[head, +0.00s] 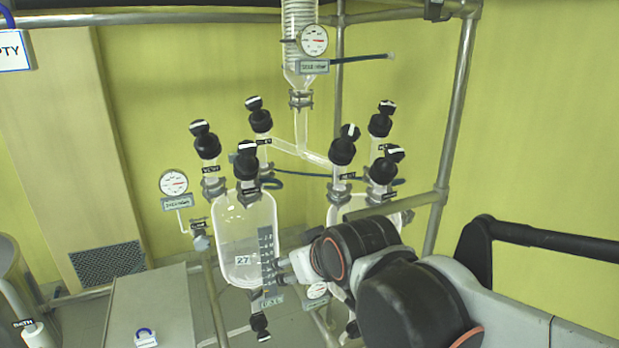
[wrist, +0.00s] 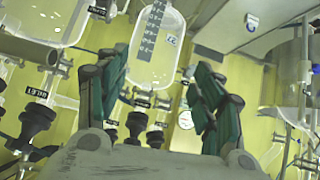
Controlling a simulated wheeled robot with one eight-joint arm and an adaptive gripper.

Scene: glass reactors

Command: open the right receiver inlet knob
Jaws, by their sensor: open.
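The right receiver (head: 337,212) is a clear glass vessel largely hidden behind my arm. Several black knobs with white bars stand on its top: front-left (head: 343,150), rear (head: 380,124) and front-right (head: 383,170). Their small labels are too blurred to tell surely which is the inlet. In the head view my gripper (head: 285,268) is low, beside the left receiver and below these knobs; its fingers are hard to make out. In the wrist view my gripper (wrist: 158,68) has its two green-padded fingers wide apart with nothing held. A black knob (wrist: 38,120) lies left of the fingers there.
The left receiver (head: 240,225), marked 27, stands close to my gripper, with its own black knobs (head: 207,145). Glass tubing (head: 305,150) and a gauge (head: 313,40) are above. A metal pole (head: 455,120) rises at the right. A grey box (head: 150,300) sits at lower left.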

